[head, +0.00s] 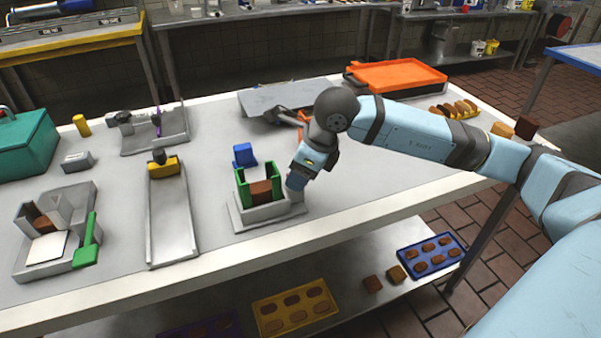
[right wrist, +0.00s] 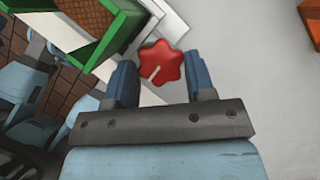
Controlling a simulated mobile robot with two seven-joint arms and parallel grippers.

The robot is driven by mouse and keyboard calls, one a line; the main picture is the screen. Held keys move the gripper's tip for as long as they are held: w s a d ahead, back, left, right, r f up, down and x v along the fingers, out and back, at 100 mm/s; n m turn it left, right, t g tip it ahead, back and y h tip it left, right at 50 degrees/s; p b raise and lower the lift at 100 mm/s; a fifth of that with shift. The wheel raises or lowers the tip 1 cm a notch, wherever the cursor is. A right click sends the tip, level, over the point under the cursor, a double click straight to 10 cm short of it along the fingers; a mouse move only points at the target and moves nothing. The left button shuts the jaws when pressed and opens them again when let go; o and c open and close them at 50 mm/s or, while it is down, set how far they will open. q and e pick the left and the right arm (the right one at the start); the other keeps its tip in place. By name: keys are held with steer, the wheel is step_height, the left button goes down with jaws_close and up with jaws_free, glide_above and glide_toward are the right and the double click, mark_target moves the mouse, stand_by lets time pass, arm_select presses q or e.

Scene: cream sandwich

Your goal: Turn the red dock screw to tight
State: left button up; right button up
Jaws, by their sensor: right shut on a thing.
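The red dock screw (right wrist: 161,62) is a star-shaped knob with a white line mark, pointing to the lower left in the right wrist view. It sits beside the green-walled dock (right wrist: 98,38), which also shows in the head view (head: 242,190) with a brown block between its walls. My right gripper (right wrist: 160,75) has one finger on each side of the screw and is shut on it. In the head view my right gripper (head: 297,183) points down at the right side of the dock and hides the screw. My left gripper is in neither view.
A blue piece (head: 244,155) stands behind the dock. A grey track with a yellow block (head: 165,168) lies to its left, then a fixture with a green lever (head: 87,245). An orange tray (head: 395,76) is at the back. The tabletop right of my gripper is clear.

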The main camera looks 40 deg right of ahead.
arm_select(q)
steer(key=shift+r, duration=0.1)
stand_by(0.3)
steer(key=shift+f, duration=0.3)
arm_select(e)
steer(key=o, duration=0.9)
